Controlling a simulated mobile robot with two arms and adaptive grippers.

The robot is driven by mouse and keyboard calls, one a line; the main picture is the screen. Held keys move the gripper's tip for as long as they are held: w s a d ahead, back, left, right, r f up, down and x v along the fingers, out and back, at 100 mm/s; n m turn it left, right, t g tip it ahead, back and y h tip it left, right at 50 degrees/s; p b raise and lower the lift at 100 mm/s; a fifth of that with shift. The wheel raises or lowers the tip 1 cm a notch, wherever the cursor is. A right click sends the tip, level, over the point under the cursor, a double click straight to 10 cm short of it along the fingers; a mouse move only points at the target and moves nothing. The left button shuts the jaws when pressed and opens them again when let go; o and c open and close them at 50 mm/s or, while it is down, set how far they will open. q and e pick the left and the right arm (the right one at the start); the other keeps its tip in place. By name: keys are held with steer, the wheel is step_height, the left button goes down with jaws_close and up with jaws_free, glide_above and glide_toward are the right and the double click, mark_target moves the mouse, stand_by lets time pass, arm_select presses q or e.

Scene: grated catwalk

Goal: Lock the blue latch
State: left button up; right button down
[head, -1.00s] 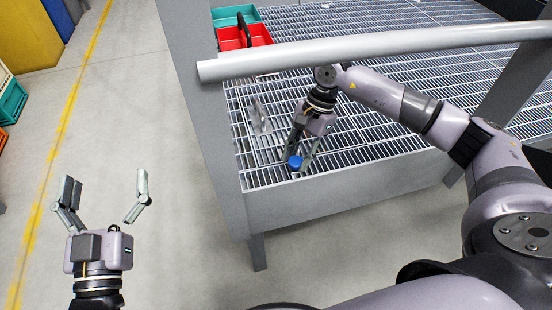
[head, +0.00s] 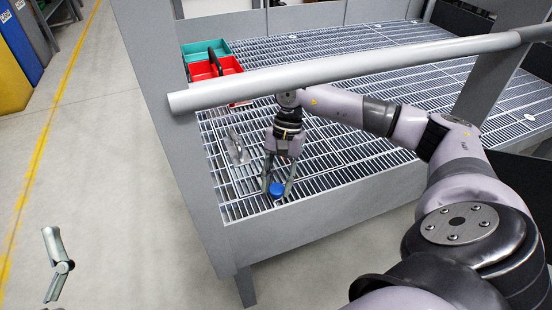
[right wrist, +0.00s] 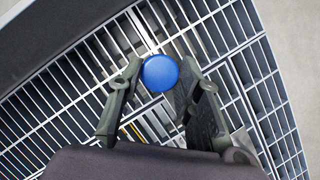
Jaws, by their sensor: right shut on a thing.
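The blue latch shows as a round blue knob (head: 277,188) at the near edge of the grating in the head view. It also shows as a blue disc (right wrist: 159,73) in the right wrist view. My right gripper (head: 278,191) points down over it, with one finger on each side, shut on the latch. In the right wrist view the fingertips (right wrist: 164,78) flank the blue disc; what is under the disc is hidden. Only one splayed finger of my left gripper (head: 58,265) shows, at the lower left, over the floor and away from the latch.
A thick grey handrail (head: 330,72) crosses above the grated deck (head: 370,150), close to my right arm. A grey metal piece (head: 237,146) stands on the grating left of the gripper. Red (head: 214,72) and teal (head: 208,50) bins sit behind.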

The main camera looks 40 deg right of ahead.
steer(key=c, duration=1.2)
jaws_free()
steer(key=shift+o, duration=0.2)
steer(key=v, duration=1.2)
steer(key=shift+a, duration=0.1)
